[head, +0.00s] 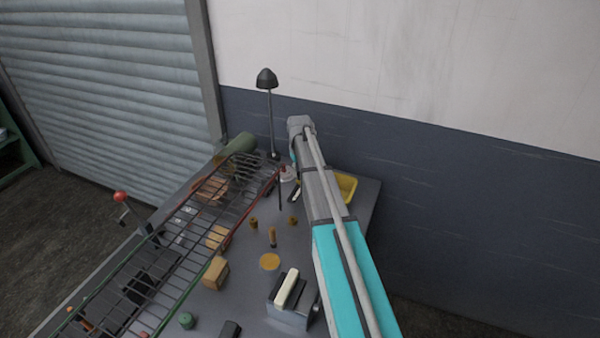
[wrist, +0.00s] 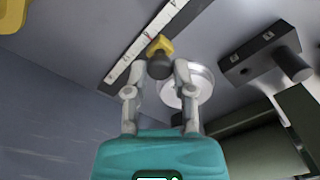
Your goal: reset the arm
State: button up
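My gripper (wrist: 159,68) shows in the wrist view with its two grey fingers spread apart. A dark, rounded piece with a yellow part behind it (wrist: 160,46) appears in line with the gap between the fingertips. Space shows on both sides of it, and I see no finger closed on it. In the head view my arm reaches from the lower right to the table's far end. The gripper itself is hidden there behind the arm.
A wire rack (head: 160,262) runs along the left of the grey table (head: 243,292). A yellow bin (head: 347,187) stands right of my arm, near the wall. A black-topped pole (head: 267,80) rises at the back. A cardboard box (head: 215,273) and several small items stand between rack and arm.

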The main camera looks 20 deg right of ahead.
jog(key=o, duration=0.5)
jog(key=shift+c, duration=0.2)
